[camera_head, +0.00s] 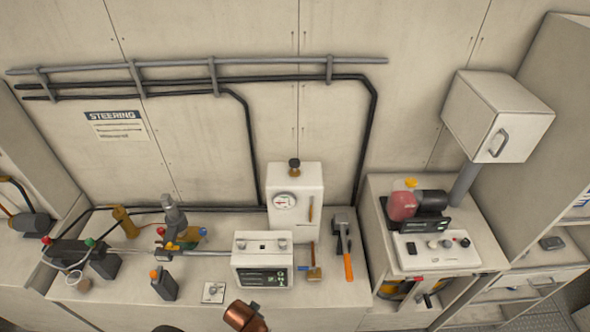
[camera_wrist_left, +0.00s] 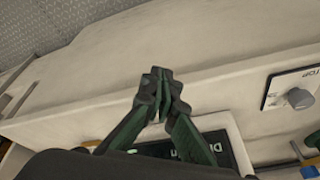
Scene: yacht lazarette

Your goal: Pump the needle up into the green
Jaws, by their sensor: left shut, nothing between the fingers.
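A white upright unit (camera_head: 305,215) stands at the back of the bench, with a dark cap on top. On its front is a round gauge (camera_head: 286,200) with a pale face and some red; the needle's exact reading is too small to tell. A lever with an orange handle (camera_head: 347,262) and dark head lies or stands just right of the unit; which one I cannot tell. My left gripper (camera_wrist_left: 160,84) is shut and empty in the left wrist view, above the bench front, near a dark panel with light lettering (camera_wrist_left: 217,147). My right gripper is not in view.
A white control box (camera_head: 263,262) stands in front of the gauge unit, beside a small knob plate (camera_head: 213,292); a knob plate shows in the wrist view (camera_wrist_left: 296,94). Bottles and fittings (camera_head: 178,225) crowd the left bench. A second unit (camera_head: 437,250) stands right.

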